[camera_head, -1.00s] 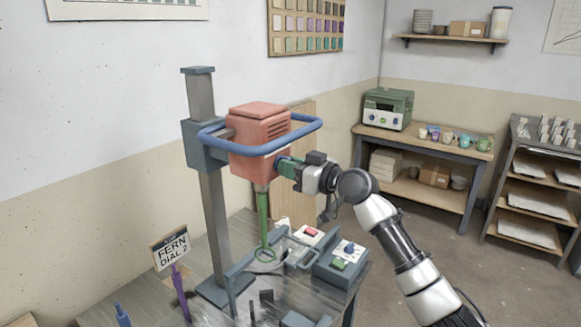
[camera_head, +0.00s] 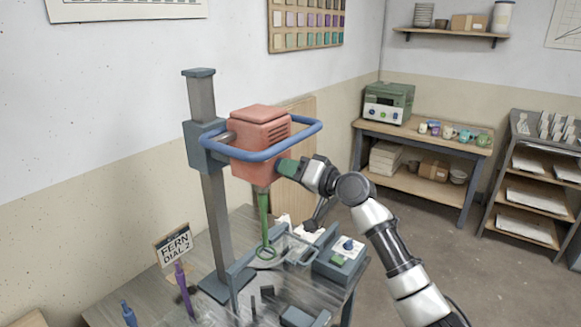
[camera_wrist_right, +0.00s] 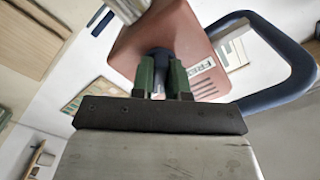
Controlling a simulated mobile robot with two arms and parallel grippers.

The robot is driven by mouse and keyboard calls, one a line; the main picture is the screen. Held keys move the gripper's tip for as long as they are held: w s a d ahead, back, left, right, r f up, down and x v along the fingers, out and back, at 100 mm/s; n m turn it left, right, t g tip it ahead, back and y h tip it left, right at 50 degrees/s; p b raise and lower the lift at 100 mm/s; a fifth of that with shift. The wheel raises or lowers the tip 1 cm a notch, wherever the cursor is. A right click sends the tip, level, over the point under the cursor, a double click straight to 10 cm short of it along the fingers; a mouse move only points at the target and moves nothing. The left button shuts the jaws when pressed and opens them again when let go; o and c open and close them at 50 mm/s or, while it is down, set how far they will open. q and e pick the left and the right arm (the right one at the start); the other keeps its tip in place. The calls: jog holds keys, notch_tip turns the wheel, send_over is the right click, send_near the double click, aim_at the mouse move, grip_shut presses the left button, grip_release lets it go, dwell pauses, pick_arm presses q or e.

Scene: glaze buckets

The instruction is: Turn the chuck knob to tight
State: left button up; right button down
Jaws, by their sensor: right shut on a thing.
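The red mixer head (camera_head: 258,135) is mounted on a grey column (camera_head: 212,190) with a blue loop handle (camera_head: 300,138) around it. A dark blue chuck knob (camera_wrist_right: 160,56) sits on the mixer head's side in the right wrist view. My right gripper (camera_head: 285,168) is shut on this knob, with a green finger on each side of it (camera_wrist_right: 161,78). In the head view the fingers hide the knob, and I cannot read its setting. A green whisk shaft (camera_head: 264,225) hangs below the head. My left gripper is not in view.
A control box with a blue dial (camera_head: 348,244) stands on the table below my right arm.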

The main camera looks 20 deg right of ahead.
dwell(0.3)
jog(key=c, duration=1.1)
grip_release()
jog(key=b+v, duration=0.3)
jog(key=v, duration=0.7)
jog(key=shift+s+d+b, duration=0.3)
jog(key=shift+b, duration=0.1)
